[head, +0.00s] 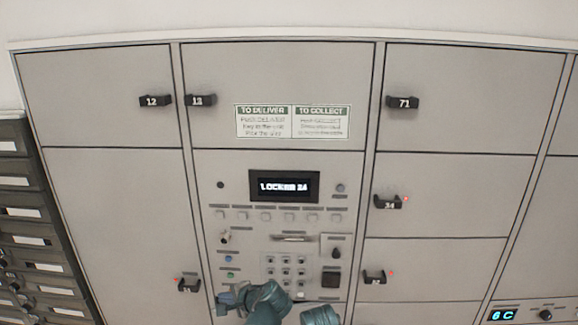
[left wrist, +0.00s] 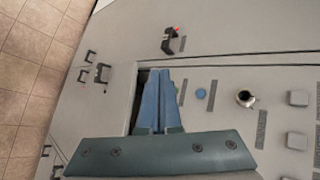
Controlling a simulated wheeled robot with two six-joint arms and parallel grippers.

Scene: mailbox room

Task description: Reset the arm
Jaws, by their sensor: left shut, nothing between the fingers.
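My left gripper (head: 228,299) is low in the head view, in front of the lower left part of the locker control panel (head: 208,190). In the left wrist view its two blue fingers (left wrist: 160,75) are shut together with nothing between them. They point at the panel face beside a dark recess (left wrist: 140,88); whether they touch it I cannot tell. A blue button (left wrist: 201,94) and a silver round lock (left wrist: 245,98) are right of the fingers. The display (head: 284,186) reads LOCKED and a number that looks like 34. My right gripper is not in view.
Closed grey locker doors (head: 460,95) surround the panel, with black numbered handles such as 71 (head: 403,102). Dark drawers (head: 25,200) stand at the far left. A tiled floor (left wrist: 35,50) shows in the left wrist view.

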